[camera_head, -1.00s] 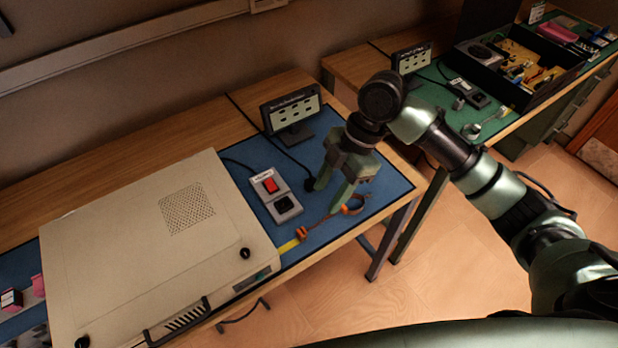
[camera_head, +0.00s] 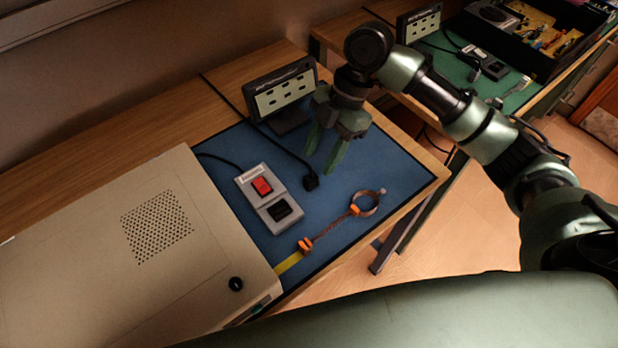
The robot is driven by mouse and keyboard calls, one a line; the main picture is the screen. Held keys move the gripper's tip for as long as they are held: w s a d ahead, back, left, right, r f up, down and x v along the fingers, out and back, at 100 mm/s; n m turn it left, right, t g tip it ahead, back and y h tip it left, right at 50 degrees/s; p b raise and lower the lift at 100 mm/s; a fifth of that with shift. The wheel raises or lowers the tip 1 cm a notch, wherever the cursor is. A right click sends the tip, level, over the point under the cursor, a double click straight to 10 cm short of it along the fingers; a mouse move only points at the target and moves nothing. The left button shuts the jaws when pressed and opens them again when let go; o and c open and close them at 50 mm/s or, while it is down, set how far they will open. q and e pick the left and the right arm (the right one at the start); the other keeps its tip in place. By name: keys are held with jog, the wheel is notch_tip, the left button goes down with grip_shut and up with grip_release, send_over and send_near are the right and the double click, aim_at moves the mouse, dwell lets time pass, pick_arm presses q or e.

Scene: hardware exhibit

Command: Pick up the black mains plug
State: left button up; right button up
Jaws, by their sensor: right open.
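The black mains plug (camera_head: 311,182) lies on the blue mat (camera_head: 325,225) at the end of a black cable. The cable runs back toward the small display stand (camera_head: 283,92). My right gripper (camera_head: 321,163) is open and empty, pointing down over the mat. Its fingers are just behind and above the plug in the picture, apart from it. The plug is fully in sight, with nothing between the fingers. My left gripper is not in view.
A grey switch box with a red rocker and a black socket (camera_head: 268,198) sits left of the plug. An orange-ended wrist strap (camera_head: 345,219) lies in front. A large beige case (camera_head: 130,255) fills the left. A second bench with a black box (camera_head: 540,45) stands behind right.

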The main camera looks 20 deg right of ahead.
aim_at(312, 176)
jog(key=shift+s+a+f, duration=0.25)
jog(key=shift+a+f, duration=0.05)
jog(key=shift+f, duration=0.2)
jog(key=shift+s+a+f, duration=0.2)
jog(key=shift+a+f, duration=0.05)
jog(key=shift+f, duration=0.25)
jog(key=x, duration=0.4)
jog(key=shift+w+f+p, duration=0.1)
jog(key=shift+w+p, duration=0.05)
jog(key=shift+p, duration=0.2)
grip_shut()
